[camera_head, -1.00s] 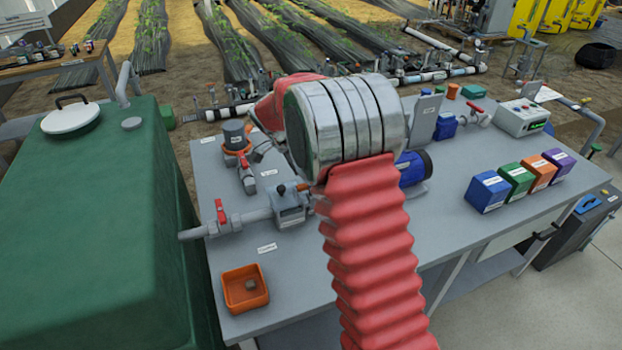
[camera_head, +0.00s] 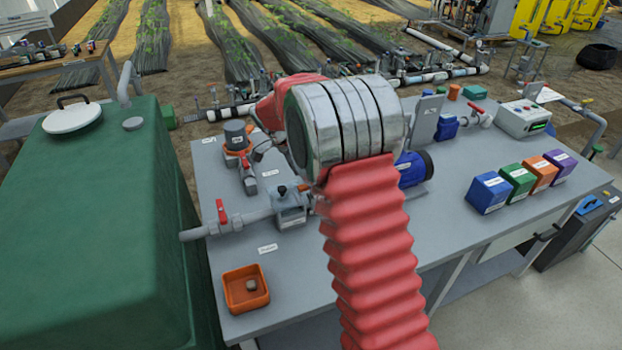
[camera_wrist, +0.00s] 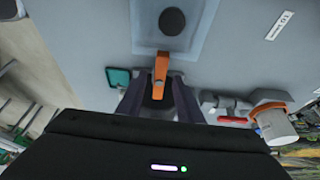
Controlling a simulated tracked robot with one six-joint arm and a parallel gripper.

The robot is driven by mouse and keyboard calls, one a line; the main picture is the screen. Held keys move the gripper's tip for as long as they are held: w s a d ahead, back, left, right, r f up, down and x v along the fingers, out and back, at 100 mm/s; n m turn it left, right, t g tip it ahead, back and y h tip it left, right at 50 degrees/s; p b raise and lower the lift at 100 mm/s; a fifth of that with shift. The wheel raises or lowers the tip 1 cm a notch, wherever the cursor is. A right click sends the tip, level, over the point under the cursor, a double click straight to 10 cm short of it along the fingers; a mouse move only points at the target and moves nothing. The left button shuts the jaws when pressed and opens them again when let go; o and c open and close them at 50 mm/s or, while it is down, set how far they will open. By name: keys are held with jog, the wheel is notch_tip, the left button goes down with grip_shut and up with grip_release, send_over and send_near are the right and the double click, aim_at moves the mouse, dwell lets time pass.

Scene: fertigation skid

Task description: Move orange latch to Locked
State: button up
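The orange latch (camera_wrist: 160,72) shows in the wrist view, on the edge of a blue-grey plate with a dark round knob (camera_wrist: 172,21). Its free end points down the picture toward my gripper. My gripper (camera_wrist: 157,82) is open, with one dark finger on each side of the latch's lower end. I cannot tell whether either finger touches it. No lock marking is readable.
The grey bench (camera_head: 330,290) carries a pipe with a red-handled valve (camera_head: 221,212), an orange tray (camera_head: 246,288), a blue motor (camera_head: 413,168) and several coloured boxes (camera_head: 489,192). A green tank (camera_head: 90,220) stands at left. The bench's front middle is clear.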

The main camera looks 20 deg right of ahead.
jog(key=v, duration=1.3)
jog(key=shift+a+r, duration=0.2)
jog(key=shift+r, duration=0.1)
jog(key=s+a+f+n+y, duration=0.25)
jog(key=s+n, duration=0.55)
jog(key=n, duration=0.4)
jog(key=s+a+r+n+t+y, duration=0.1)
jog(key=s+r+n+t, duration=0.1)
jog(key=s, duration=1)
jog(key=s+a+r+n+t+y, duration=0.1)
jog(key=s+a+r+n+t, duration=0.1)
jog(key=s, duration=1.1)
jog(key=shift+r+n+t, duration=0.8)
jog(key=shift+n+t, duration=0.1)
jog(key=shift+n, duration=0.3)
